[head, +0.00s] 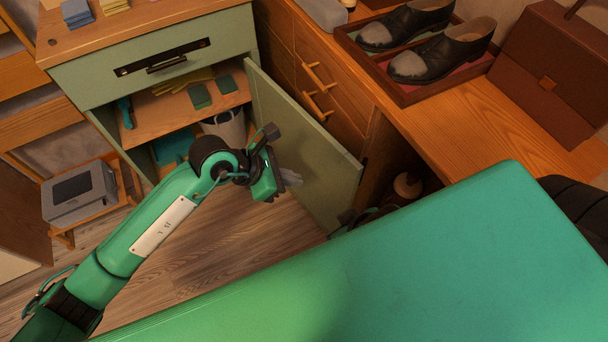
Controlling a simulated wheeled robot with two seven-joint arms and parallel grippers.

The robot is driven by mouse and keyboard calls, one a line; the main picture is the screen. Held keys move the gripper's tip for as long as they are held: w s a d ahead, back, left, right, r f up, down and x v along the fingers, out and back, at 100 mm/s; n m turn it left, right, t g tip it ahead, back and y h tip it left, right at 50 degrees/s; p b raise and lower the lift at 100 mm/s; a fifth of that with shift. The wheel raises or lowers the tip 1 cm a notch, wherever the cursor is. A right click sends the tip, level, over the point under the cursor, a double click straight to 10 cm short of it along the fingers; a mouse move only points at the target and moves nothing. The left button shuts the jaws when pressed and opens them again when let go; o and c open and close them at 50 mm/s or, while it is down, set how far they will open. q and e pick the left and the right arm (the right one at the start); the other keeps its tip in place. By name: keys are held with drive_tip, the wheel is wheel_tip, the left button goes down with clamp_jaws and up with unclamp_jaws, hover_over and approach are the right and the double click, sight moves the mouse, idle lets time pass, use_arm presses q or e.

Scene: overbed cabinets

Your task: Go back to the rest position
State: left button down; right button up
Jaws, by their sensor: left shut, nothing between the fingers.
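My left gripper (287,179) is at the end of the green arm that comes in from the lower left. It is shut with nothing held, in front of the open green cabinet door (312,150). The picture does not show whether it touches the door. The door belongs to a green cabinet (215,50) with a closed drawer above an open compartment. My right gripper is not clearly seen; a dark part shows at the edge of my green body near the lower middle.
A wooden desk (490,130) at the right carries a tray (372,68) with dark shoes (437,58) and a brown case (550,70). A grey box (78,192) sits on a low stand at the left. Bare wooden floor (235,245) lies below my left arm.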

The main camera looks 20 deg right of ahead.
use_arm(q)
drive_tip(key=shift+s+a+r, duration=0.25)
drive_tip(key=shift+a+r, duration=0.45)
drive_tip(key=shift+r, duration=0.05)
drive_tip(key=shift+s+a+r, duration=0.2)
drive_tip(key=shift+a+r, duration=0.5)
use_arm(e)
drive_tip(key=shift+s+d+r+g, duration=0.1)
drive_tip(key=shift+s+d+g, duration=0.2)
drive_tip(key=shift+s, duration=0.15)
